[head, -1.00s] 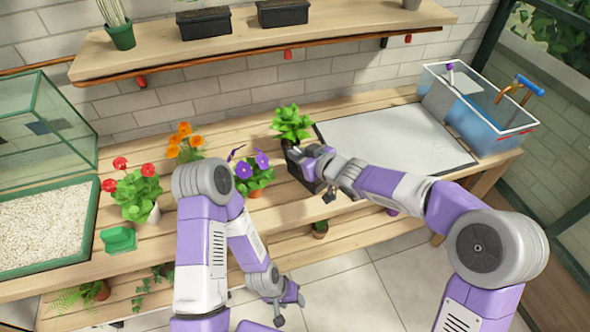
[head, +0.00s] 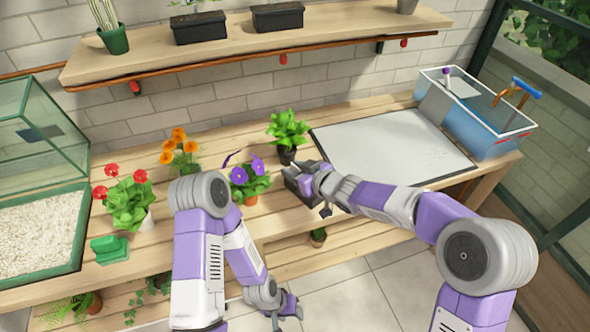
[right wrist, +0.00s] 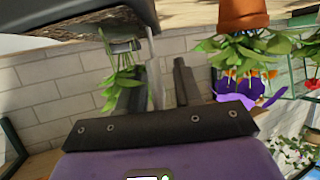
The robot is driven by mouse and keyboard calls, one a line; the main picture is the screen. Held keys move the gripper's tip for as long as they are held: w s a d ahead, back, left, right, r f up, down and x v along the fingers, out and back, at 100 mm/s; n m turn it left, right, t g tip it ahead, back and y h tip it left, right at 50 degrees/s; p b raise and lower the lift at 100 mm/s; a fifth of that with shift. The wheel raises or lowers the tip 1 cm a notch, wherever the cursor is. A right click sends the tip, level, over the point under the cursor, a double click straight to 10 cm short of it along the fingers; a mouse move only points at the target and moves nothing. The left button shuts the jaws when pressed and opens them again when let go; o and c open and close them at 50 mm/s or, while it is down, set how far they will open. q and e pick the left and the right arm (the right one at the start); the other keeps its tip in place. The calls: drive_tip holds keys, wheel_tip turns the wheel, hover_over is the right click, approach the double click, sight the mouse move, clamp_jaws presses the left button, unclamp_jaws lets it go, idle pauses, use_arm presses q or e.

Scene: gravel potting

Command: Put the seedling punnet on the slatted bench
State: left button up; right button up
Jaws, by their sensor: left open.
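The seedling punnet (head: 297,184), a small dark box, is in my right gripper (head: 318,192) over the front part of the slatted bench (head: 228,138). In the right wrist view, which is turned upside down, the punnet (right wrist: 70,14) fills the top left with brown soil showing at its rim. The right fingers (right wrist: 165,75) are close together beside its end, their contact partly hidden. Any seedlings are not clear. I cannot tell the exact height above the slats. My left gripper (head: 288,306) is open and empty, low in front of the bench.
A leafy plant in a dark pot (head: 288,134) stands behind the punnet, and a purple-flowered pot (head: 248,184) to its left. A pale grey board (head: 390,148) lies to the right, with a blue-tinted tub (head: 478,115) beyond. Red flowers (head: 125,198) and a gravel box (head: 40,235) stand left.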

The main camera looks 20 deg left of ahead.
drive_tip(key=shift+d, duration=0.1)
drive_tip(key=p+v, duration=0.3)
drive_tip(key=v, duration=0.9)
drive_tip(key=shift+p, duration=0.4)
drive_tip(key=shift+f, duration=0.1)
drive_tip(key=s+d+f+m+g+h+p, duration=0.1)
drive_tip(key=s+d+f+m+h, duration=0.2)
drive_tip(key=f, duration=0.7)
drive_tip(key=s+d+f+m+g+h+p, duration=0.1)
drive_tip(key=s+d+f+m, duration=0.1)
drive_tip(key=d+f+m, duration=0.55)
drive_tip(key=s+d+f+m+g+h, duration=0.1)
drive_tip(key=s+d+f+m+g, duration=0.1)
drive_tip(key=s+f, duration=0.4)
drive_tip(key=s+d+f+m+g+h, duration=0.1)
drive_tip(key=s+d+f+g+h, duration=0.1)
drive_tip(key=s+f, duration=0.5)
drive_tip(key=s+d+g+p, duration=0.1)
drive_tip(key=s, duration=0.2)
drive_tip(key=shift+s+d+f+m, duration=0.3)
drive_tip(key=shift+m, duration=0.05)
